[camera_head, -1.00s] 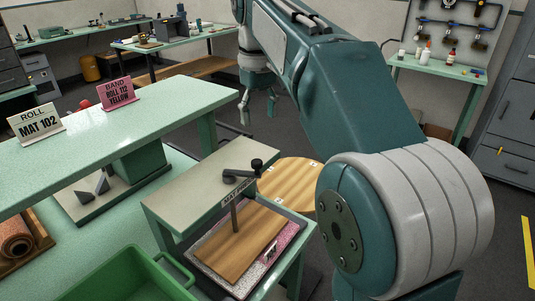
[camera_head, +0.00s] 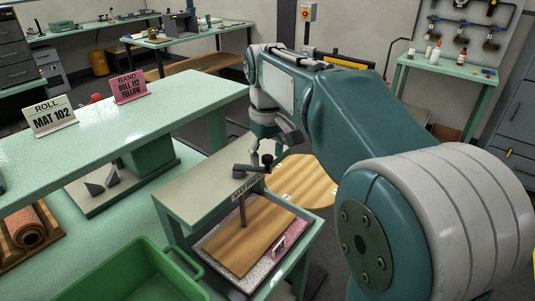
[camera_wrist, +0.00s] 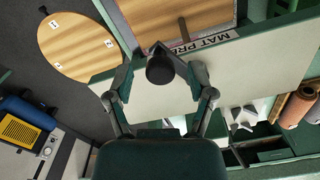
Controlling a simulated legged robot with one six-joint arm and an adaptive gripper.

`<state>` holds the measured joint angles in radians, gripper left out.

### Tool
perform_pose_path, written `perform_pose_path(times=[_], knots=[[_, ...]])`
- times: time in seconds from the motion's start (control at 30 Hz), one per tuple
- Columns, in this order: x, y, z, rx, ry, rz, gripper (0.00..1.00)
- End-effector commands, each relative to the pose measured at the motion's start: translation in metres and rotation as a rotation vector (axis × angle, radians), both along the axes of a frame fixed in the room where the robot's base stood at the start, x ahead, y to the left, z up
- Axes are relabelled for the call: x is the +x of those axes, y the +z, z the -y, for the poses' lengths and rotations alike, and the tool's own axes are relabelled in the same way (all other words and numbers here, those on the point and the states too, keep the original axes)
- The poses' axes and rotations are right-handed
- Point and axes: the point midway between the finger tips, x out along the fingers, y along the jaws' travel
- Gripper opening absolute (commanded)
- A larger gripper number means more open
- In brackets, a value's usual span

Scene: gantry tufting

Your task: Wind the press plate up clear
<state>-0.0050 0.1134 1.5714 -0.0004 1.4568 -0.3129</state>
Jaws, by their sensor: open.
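The mat press (camera_head: 187,190) stands at the bench's front, its top beam labelled "MAT PRE…". A dark crank handle (camera_head: 246,169) sits above the beam on an upright screw (camera_head: 242,215). The wooden press plate (camera_head: 238,238) lies below, over a speckled mat (camera_head: 207,254) with a pink band, and appears to rest on it. My gripper (camera_head: 268,148) is at the crank's knob end. In the wrist view my open gripper (camera_wrist: 163,82) has one finger on each side of the round black knob (camera_wrist: 160,69). Contact with the knob cannot be told.
A green bin (camera_head: 130,272) stands front left of the press. A round wooden top (camera_head: 305,180) is behind the press. An orange roll (camera_head: 25,228) lies at left.

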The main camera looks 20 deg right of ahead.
Motion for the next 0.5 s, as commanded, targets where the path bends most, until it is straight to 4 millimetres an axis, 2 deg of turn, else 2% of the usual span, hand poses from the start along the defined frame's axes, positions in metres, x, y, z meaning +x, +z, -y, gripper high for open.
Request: perform_pose_path(times=[0.1, 0.17, 0.2, 0.27, 0.5], knots=[[0.0, 0.0001, 0.0004, 0.0, 0.0, 0.0, 0.7], [0.0, 0.0001, 0.0004, 0.0, 0.0, 0.0, 0.43], [0.0001, 0.0002, 0.0006, 0.0, 0.0, 0.0, 0.26], [0.0001, 0.0002, 0.0012, 0.001, 0.0, 0.0, 0.0], [0.0, -0.0003, 0.0019, -0.001, 0.0, -0.002, 0.0]])
